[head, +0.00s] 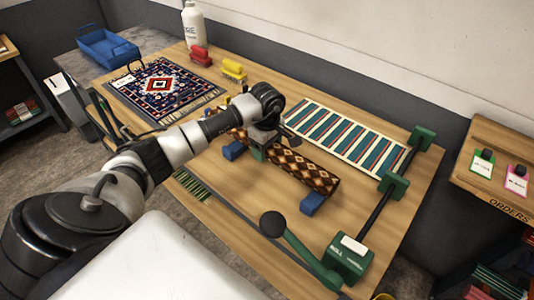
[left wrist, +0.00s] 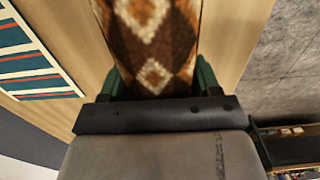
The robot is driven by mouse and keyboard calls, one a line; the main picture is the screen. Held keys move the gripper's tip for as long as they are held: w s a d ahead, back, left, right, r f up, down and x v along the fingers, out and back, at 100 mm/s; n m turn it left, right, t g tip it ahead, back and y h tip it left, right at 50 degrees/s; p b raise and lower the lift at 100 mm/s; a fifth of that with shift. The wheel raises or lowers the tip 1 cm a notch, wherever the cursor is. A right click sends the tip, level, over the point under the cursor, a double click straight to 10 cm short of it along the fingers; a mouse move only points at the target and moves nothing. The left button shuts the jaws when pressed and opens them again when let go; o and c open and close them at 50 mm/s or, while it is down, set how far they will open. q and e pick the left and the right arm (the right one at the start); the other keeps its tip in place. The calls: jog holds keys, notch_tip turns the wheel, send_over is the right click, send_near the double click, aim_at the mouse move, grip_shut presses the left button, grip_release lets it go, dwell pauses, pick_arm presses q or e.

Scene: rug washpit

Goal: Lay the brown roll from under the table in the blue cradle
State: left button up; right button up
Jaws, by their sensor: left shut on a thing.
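The brown roll (head: 308,170), with cream diamonds, lies lengthwise over the blue cradle (head: 312,204). One blue cradle block shows under the roll's near right end, another (head: 233,150) near its far left end. I cannot tell whether the roll rests fully in the cradle or is just above it. My left gripper (head: 262,148) is shut on the roll, left of its middle. In the left wrist view the roll (left wrist: 152,45) fills the space between the green fingers of the left gripper (left wrist: 160,80). My right gripper is not in view.
A striped rug (head: 345,138) lies behind the roll, and a patterned rug (head: 160,88) at the far left. A green press with a black-knobbed lever (head: 272,224) stands near the right front. Red (head: 200,57) and yellow (head: 233,70) brushes and a blue tray (head: 108,48) sit farther back.

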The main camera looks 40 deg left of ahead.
aim_at(267, 156)
pick_arm(q)
notch_tip(267, 156, down, 3)
jog(key=shift+f+p, duration=0.1)
jog(key=shift+p, duration=0.35)
jog(key=shift+f+b, duration=0.2)
jog(key=shift+b, duration=0.1)
jog(key=o, duration=1.2)
jog(key=shift+o, duration=0.2)
jog(key=shift+r, duration=0.15)
